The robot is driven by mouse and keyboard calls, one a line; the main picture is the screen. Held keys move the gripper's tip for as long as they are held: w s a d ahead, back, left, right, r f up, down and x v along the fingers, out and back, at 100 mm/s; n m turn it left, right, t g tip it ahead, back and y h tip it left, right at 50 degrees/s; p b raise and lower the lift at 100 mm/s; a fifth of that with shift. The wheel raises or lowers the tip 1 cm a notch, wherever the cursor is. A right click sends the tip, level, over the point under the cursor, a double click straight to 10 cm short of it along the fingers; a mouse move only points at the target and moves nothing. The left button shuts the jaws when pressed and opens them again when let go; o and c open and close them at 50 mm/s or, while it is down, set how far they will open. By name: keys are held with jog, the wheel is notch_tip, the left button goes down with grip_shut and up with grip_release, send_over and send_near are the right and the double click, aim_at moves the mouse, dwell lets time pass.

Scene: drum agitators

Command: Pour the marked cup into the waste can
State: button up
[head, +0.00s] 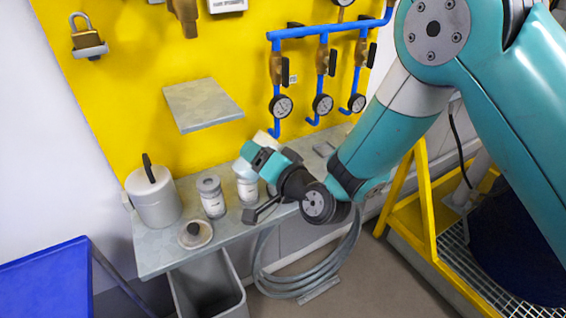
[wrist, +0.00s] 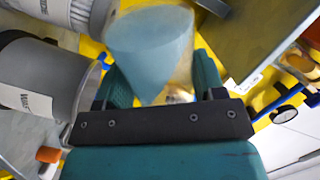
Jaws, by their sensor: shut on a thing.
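My gripper (head: 266,152) is above the back of the grey shelf. In the wrist view, its fingers (wrist: 160,88) are closed around a see-through cup (wrist: 150,30) with blue-grey contents; the cup looks tilted. Only a pale part of the cup (head: 263,138) shows behind the gripper in the head view. Two labelled canisters (head: 211,196) (head: 246,184) stand on the shelf. No mark on the cup shows.
A large grey can (head: 155,203) with a black handle stands at the shelf's left end. A grey bin (head: 235,297) is below. Blue pipes with gauges (head: 322,104) and a small plate (head: 203,105) are on the yellow wall.

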jog(key=shift+r+m+p, duration=0.4)
jog(key=shift+m+p, duration=0.05)
jog(key=shift+m, duration=0.25)
dwell(0.5)
jog(key=shift+w+d+f+m, duration=0.1)
jog(key=shift+f+m, duration=0.25)
jog(key=shift+m, duration=0.45)
dwell(1.1)
jog(key=shift+w+d+f+m+g+b, duration=0.35)
jog(key=shift+w+d+m+b, duration=0.25)
jog(key=shift+b, duration=0.55)
dwell(0.6)
jog(key=shift+r+m+p, duration=0.4)
jog(key=shift+m+p, duration=0.05)
jog(key=shift+m, duration=0.45)
dwell(0.6)
jog(key=shift+w+f+m, duration=0.15)
jog(key=shift+m, duration=0.15)
